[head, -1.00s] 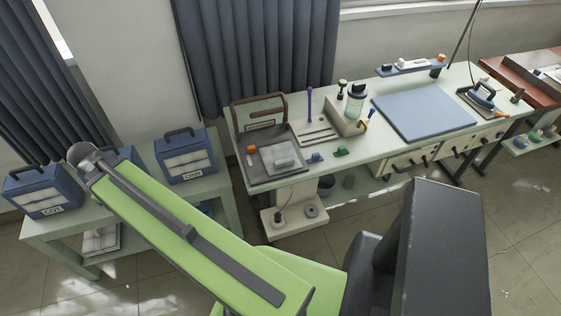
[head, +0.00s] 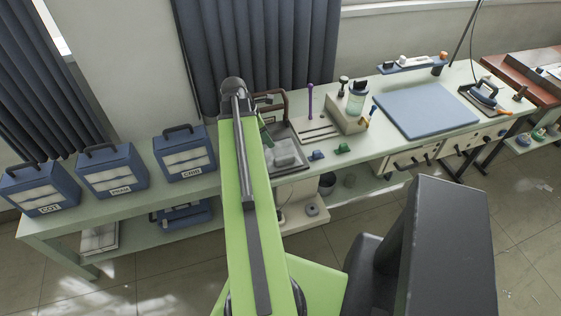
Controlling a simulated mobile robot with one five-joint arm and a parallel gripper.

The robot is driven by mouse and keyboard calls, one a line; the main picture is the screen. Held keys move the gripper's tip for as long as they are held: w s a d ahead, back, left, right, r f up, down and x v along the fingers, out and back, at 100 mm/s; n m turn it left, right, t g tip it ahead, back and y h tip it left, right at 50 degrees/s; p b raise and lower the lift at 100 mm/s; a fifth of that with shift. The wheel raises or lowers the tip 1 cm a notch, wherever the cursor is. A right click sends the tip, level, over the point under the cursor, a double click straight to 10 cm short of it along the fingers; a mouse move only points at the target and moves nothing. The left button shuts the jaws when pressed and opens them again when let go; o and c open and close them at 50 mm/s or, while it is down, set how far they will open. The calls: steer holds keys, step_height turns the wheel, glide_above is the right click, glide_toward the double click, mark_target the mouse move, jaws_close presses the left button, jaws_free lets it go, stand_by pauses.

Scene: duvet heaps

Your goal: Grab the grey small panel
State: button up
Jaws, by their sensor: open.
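A light grey flat piece (head: 285,153), which looks like the grey small panel, lies in a dark tray (head: 300,165) at the left end of the pale green workbench. It looks like one of a small stack, but its layers are too small to tell apart. My green arm reaches up from the bottom, its elbow beside the tray's left side. A small green part of my arm shows past the elbow, over the tray's left part. My gripper's fingers are hidden behind the arm, so their distance from the panel cannot be seen.
Blue labelled cases (head: 113,170) stand on a low table at left. A beige fixture with a bottle (head: 356,98), small blue and green pieces, a blue mat (head: 425,110) and an iron (head: 483,95) stand to the right. The tray has a brown handle (head: 272,100) behind it.

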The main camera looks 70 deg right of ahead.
steer(key=b, duration=0.8)
glide_toward(282, 158)
steer(key=x, duration=0.5)
steer(key=shift+w, duration=0.3)
steer(key=shift+s+d+f, duration=0.1)
steer(key=shift+f, duration=0.05)
steer(key=b+x, duration=0.5)
steer(key=shift+s+f, duration=0.1)
steer(key=shift+s, duration=0.05)
steer(key=shift+r, duration=0.2)
steer(key=shift+c, duration=0.2)
jaws_close()
